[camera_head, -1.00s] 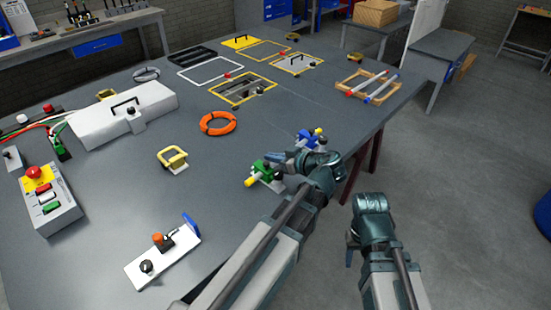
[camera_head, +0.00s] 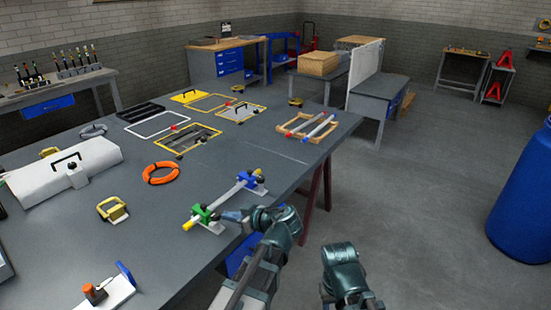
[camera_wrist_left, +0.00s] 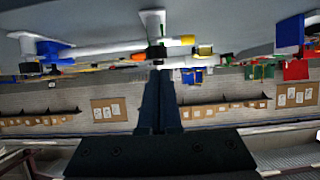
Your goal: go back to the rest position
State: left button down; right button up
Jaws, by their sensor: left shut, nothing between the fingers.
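My left gripper (camera_head: 236,215) is at the table's near right edge, close to the green clamp (camera_head: 201,214). Its fingers also show in the left wrist view (camera_wrist_left: 159,82), closed together with nothing between them. A grey rod (camera_head: 228,195) with yellow ends lies across the green clamp and the blue clamp (camera_head: 250,181) on the table. The gripper is apart from the rod. My right gripper (camera_head: 328,293) is low at the right, beyond the table edge; its fingers are too small and dark to read.
The grey table (camera_head: 160,235) fills the left. An orange ring (camera_head: 161,173), a yellow handle (camera_head: 112,210) and a wooden rack (camera_head: 305,127) are on it. A blue barrel (camera_head: 522,205) stands at the right. The floor between is clear.

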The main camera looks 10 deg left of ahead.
pick_arm(q)
jog(key=s+d+f+m+g+h+p, duration=0.2)
jog(key=s+d+f+m+h, duration=0.2)
jog(key=s+d+m, duration=0.4)
jog(key=s+d+f+m+g+h+p, duration=0.1)
jog(key=s+d+f+m+g+h, duration=0.2)
jog(key=d, duration=1)
jog(key=s+f+m+h, duration=0.2)
jog(key=s+m+h, duration=0.1)
jog(key=s+m, duration=0.2)
jog(key=shift+s+d+m+h+p, duration=0.25)
jog(key=shift+m+h+p, duration=0.15)
jog(key=shift+m, duration=0.2)
